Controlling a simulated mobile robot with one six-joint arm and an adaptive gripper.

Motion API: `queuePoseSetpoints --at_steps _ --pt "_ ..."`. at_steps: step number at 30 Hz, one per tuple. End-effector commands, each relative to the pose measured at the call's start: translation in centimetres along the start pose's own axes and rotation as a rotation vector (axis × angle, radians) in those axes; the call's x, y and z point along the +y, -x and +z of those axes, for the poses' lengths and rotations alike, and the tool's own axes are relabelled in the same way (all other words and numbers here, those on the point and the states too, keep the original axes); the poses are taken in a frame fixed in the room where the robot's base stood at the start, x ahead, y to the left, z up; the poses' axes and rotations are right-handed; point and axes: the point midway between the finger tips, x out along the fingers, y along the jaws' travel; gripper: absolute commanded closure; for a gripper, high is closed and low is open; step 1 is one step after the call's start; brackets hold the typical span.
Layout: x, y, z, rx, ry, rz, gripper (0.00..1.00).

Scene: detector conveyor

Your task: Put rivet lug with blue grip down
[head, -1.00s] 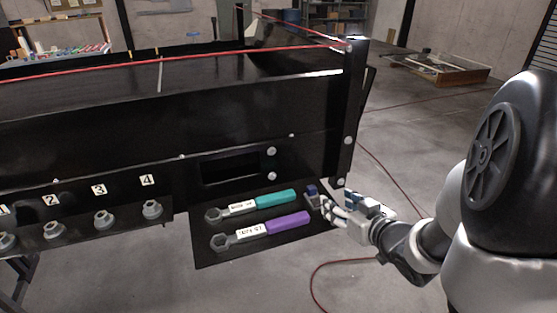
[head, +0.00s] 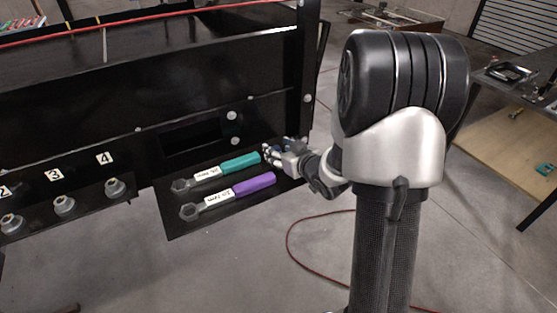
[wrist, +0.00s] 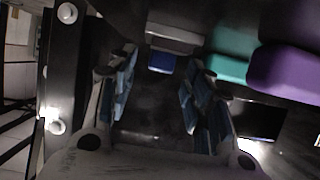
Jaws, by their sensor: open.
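The rivet lug, a grey block (wrist: 175,38) with a blue grip (wrist: 163,63), shows in the wrist view just beyond my fingertips. My gripper (wrist: 163,82) is open, with its two blue-padded fingers apart and nothing between them. In the head view my gripper (head: 276,154) is at the right end of the black shelf (head: 215,220), close to the teal handle's end. There the lug cannot be told clearly from my fingers. Whether the lug touches the shelf fully is too dark to tell.
A wrench with a teal handle (head: 240,162) and one with a purple handle (head: 254,184) lie on the shelf, left of my gripper. Numbered bolts (head: 64,205) line the conveyor's (head: 200,90) front. A red cable (head: 292,245) lies on the floor. A table (head: 500,80) stands at right.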

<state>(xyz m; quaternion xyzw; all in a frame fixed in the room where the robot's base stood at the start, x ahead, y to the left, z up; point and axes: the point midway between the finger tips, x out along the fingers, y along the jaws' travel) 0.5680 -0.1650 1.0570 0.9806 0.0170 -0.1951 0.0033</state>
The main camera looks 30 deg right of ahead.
Motion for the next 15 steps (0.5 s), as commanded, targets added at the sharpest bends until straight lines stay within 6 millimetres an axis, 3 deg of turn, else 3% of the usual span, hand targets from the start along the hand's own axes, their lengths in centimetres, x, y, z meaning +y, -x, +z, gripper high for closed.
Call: queuePoseSetpoints --at_steps 4,12,15 --pt "0.0 -1.8 0.1 0.001 0.001 -0.001 0.53" --pt "0.0 -2.0 0.0 0.0 0.0 0.001 0.53" --pt "0.0 -2.0 0.0 0.0 0.0 0.001 0.6"
